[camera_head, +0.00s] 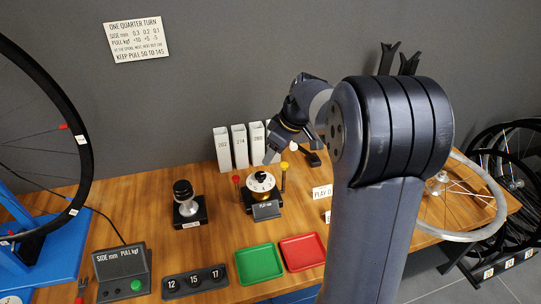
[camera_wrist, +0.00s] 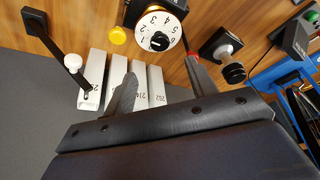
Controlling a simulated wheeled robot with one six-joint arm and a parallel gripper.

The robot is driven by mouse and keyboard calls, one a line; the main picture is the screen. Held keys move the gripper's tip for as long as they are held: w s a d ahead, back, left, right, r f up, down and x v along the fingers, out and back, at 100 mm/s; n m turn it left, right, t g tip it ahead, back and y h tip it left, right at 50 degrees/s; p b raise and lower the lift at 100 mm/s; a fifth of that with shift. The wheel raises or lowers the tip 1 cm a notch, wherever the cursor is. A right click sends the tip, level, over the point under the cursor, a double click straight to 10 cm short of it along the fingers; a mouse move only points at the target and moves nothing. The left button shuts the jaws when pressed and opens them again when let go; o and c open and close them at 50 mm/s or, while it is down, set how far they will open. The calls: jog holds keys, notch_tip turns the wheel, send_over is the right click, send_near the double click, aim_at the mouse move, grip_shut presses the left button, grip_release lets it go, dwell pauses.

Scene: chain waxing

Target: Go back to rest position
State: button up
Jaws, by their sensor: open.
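My gripper (camera_head: 270,154) is open and empty in the head view, above the back of the wooden bench, close to the white numbered boxes (camera_head: 240,148). In the wrist view my gripper (camera_wrist: 160,80) shows two dark fingers spread apart, with the boxes (camera_wrist: 155,84) behind and between them. The dial device (camera_head: 262,186) with a white numbered face stands just in front of my gripper; it also shows at the top of the wrist view (camera_wrist: 158,28). My arm hides part of the bench's right side.
A black-and-silver knob device (camera_head: 186,204) stands left of the dial. A green tray (camera_head: 260,264) and a red tray (camera_head: 303,251) lie at the front. A bike wheel on a blue stand (camera_head: 50,262) is left; a spoked wheel (camera_head: 485,212) lies right. A grey wall is behind.

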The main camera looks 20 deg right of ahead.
aim_at(261, 175)
dwell(0.4)
jog(key=b+x, duration=0.2)
jog(key=x, duration=0.8)
jog(key=shift+w+f+b, duration=0.1)
jog(key=shift+f+b, duration=0.2)
jog(key=shift+b, duration=0.05)
jog(key=shift+r, duration=0.1)
